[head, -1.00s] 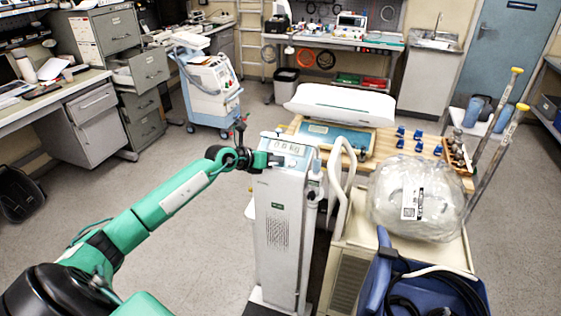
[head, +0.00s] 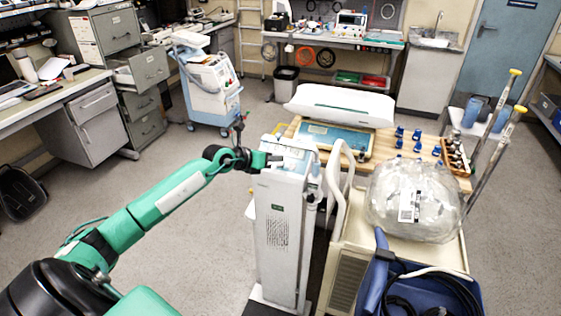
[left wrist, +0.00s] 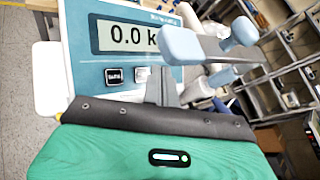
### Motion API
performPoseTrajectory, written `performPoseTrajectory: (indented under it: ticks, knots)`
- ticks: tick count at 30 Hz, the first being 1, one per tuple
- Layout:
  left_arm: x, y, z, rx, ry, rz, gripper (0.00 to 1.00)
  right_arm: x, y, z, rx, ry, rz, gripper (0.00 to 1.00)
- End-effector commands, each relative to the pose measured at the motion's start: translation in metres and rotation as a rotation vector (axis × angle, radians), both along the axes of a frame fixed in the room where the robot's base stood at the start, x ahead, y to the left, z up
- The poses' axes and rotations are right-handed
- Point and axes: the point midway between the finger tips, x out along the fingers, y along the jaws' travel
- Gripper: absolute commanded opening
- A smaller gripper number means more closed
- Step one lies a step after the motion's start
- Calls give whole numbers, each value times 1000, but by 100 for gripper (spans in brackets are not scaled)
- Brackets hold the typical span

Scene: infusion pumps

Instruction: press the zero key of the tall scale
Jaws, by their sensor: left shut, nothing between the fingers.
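The tall scale (head: 279,235) is a white column with a tilted blue-edged head panel, upright near the middle of the head view. In the left wrist view its display (left wrist: 128,37) reads 0.0 k, cut off by a pale blue knobbed part. Below the display are a dark key (left wrist: 113,77) and a pale key (left wrist: 141,75); their labels are too small to read surely. My left gripper (head: 279,160) is shut and empty at the panel. In the wrist view its grey fingers (left wrist: 166,84) lie just right of the pale key, partly covering it; contact cannot be told. My right gripper is out of view.
A cream cart (head: 345,262) with a clear bag (head: 412,200) and a blue bin (head: 380,275) stands close right of the scale. A wooden table (head: 372,147) with a white baby scale (head: 340,104) stands behind. Floor to the left is open.

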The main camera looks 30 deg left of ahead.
Motion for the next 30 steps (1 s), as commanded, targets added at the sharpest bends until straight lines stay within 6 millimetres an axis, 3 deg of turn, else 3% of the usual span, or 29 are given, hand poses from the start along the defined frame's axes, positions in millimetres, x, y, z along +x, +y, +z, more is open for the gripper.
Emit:
performPoseTrajectory:
  ticks: [1, 10, 30]
  knots:
    - [-3, -1, 11, 1, 0, 0, 0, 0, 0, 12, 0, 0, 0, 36]
    - [-16, -4, 34, 1, 1, -1, 0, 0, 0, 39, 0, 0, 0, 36]
    - [-17, -4, 33, 0, 0, 0, 0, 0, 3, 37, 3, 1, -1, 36]
